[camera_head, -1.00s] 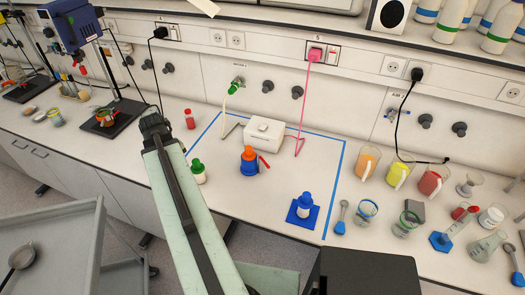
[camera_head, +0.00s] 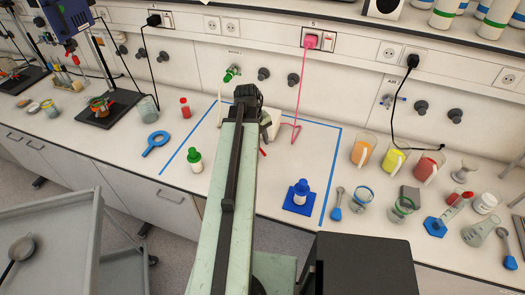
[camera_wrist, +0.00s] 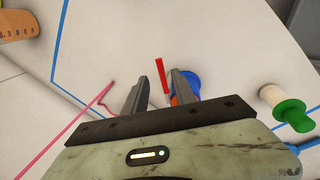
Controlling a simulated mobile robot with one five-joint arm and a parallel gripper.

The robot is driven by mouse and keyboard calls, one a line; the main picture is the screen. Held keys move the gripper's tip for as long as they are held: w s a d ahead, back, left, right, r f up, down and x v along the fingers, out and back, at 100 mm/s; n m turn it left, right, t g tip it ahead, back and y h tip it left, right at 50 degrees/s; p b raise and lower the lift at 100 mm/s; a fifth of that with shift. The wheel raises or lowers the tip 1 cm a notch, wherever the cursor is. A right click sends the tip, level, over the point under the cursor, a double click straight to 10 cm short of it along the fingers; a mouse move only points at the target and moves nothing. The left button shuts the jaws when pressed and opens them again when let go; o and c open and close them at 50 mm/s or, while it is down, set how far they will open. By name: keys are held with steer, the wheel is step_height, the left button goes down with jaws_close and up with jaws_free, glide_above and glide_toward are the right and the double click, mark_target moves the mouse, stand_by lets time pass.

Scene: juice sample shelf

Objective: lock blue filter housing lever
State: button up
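The blue filter housing (camera_wrist: 187,84) shows in the wrist view, partly hidden behind my right finger, with a bit of orange beside it. Its red lever (camera_wrist: 161,75) points up in the picture, between my two fingers. My gripper (camera_wrist: 162,79) is open around the lever, and no contact with it can be made out. In the head view my arm hides the housing. Only a small red piece of the lever (camera_head: 263,152) shows at the arm's right edge.
Blue tape (camera_head: 331,180) borders this area. Beakers stand farther right.

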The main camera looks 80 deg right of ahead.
mark_target(262, 152)
steer(key=f, duration=0.1)
steer(key=f+b, duration=0.2)
steer(key=f, duration=0.1)
steer(key=shift+s+d, duration=0.25)
steer(key=shift+r, duration=0.15)
jaws_close()
stand_by(0.9)
